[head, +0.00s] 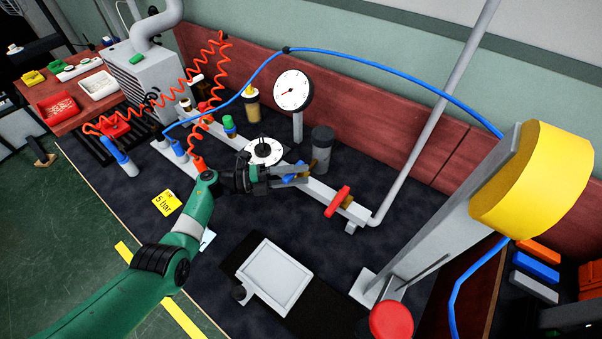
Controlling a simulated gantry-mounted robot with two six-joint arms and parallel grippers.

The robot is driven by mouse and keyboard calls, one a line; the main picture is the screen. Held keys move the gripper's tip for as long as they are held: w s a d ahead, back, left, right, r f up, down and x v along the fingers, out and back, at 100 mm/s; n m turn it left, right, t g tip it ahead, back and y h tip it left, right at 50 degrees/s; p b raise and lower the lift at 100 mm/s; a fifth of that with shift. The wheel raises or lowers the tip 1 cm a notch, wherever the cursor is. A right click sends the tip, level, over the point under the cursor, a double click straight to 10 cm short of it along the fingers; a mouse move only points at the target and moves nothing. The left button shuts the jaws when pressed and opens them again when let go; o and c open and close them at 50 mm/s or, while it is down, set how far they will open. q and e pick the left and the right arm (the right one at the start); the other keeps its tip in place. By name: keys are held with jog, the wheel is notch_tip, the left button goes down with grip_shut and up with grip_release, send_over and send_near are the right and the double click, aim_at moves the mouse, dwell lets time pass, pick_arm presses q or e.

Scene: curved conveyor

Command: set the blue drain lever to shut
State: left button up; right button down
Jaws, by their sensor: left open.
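The blue drain lever (289,179) shows as a small blue piece on the grey manifold bar, beside a brass fitting. My left gripper (304,174) reaches it from the left with its fingers pointing right. The gripper is open, and the lever appears between or just under its fingers. The fingers hide much of the lever, so I cannot tell its angle or whether they touch it. My right gripper is not in view.
A red handle (338,201) stands on the bar to the right, before a grey pipe. A white dial gauge (292,90) and a dark cylinder (322,142) stand behind. A grey tray (274,276) lies in front. A yellow drum (531,180) rises at right.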

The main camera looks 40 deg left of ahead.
pick_arm(q)
jog(key=p+v, duration=0.1)
jog(key=v, duration=0.9)
jog(key=shift+s+a, duration=0.25)
jog(key=shift+s, duration=0.05)
